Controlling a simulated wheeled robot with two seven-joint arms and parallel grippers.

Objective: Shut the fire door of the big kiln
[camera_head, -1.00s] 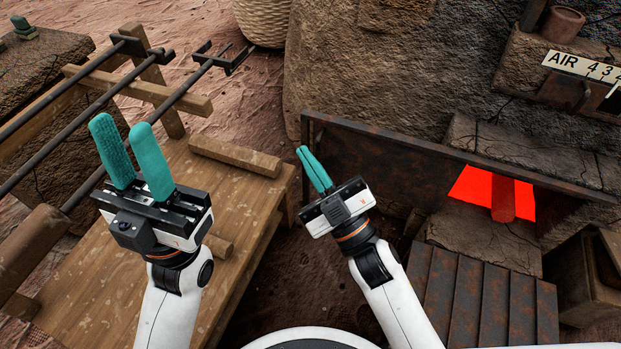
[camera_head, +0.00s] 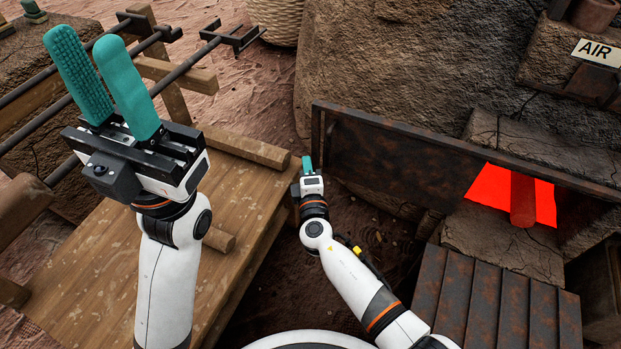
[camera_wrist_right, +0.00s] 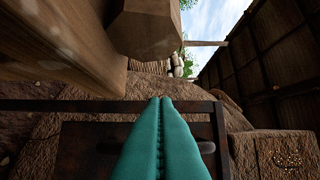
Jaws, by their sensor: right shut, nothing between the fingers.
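The fire door (camera_head: 390,160) is a long rusty metal panel standing out from the big kiln, and it is open. The glowing red fire opening (camera_head: 485,188) shows to its right. A narrow upright bar is at the door's left end. My right gripper (camera_head: 307,162) is shut and empty, just left of that end; I cannot tell whether it touches. In the right wrist view the closed teal fingers (camera_wrist_right: 160,105) point at the dark panel (camera_wrist_right: 90,145), with a bar-like handle at its right. My left gripper (camera_head: 84,40) is open and empty over the wooden bench.
The wooden bench (camera_head: 250,200) fills the left, with dark metal rods (camera_head: 150,85) on a timber rack behind it. A woven basket (camera_head: 277,20) stands at the back. A ribbed rusty plate (camera_head: 495,300) lies below the opening. An AIR sign (camera_head: 595,52) hangs upper right.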

